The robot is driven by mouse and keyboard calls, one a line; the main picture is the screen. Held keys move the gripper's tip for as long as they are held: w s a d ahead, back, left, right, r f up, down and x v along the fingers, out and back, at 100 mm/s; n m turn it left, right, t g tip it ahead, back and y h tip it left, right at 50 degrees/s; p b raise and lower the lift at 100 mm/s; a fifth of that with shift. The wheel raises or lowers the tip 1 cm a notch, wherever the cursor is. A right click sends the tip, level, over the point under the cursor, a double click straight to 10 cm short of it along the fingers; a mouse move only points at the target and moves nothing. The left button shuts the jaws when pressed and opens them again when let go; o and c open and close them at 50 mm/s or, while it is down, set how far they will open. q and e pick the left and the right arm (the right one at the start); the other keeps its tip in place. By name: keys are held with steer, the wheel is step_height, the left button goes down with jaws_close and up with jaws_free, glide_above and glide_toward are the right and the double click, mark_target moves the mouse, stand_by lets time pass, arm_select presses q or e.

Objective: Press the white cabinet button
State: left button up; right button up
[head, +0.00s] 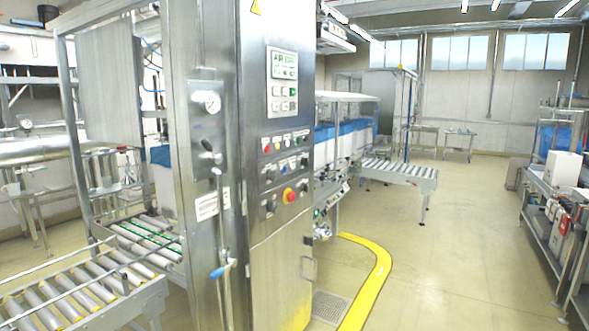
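The steel control cabinet (278,235) stands in the middle of the head view, its panel face turned to the right. Its panel carries rows of small buttons and knobs below a green-lit display (283,64). A pale button (287,138) in the upper row looks white, but it is too small to be sure. A red button (266,147) sits at the left of that row. A larger red mushroom button (289,195) sits in the lowest row. Neither of my grippers is in view.
A roller conveyor (85,290) is at the lower left. Another roller conveyor (398,172) extends behind the cabinet. A yellow floor strip (378,275) curves beside the cabinet. A shelf (545,230) with boxes lines the right. The floor between is clear.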

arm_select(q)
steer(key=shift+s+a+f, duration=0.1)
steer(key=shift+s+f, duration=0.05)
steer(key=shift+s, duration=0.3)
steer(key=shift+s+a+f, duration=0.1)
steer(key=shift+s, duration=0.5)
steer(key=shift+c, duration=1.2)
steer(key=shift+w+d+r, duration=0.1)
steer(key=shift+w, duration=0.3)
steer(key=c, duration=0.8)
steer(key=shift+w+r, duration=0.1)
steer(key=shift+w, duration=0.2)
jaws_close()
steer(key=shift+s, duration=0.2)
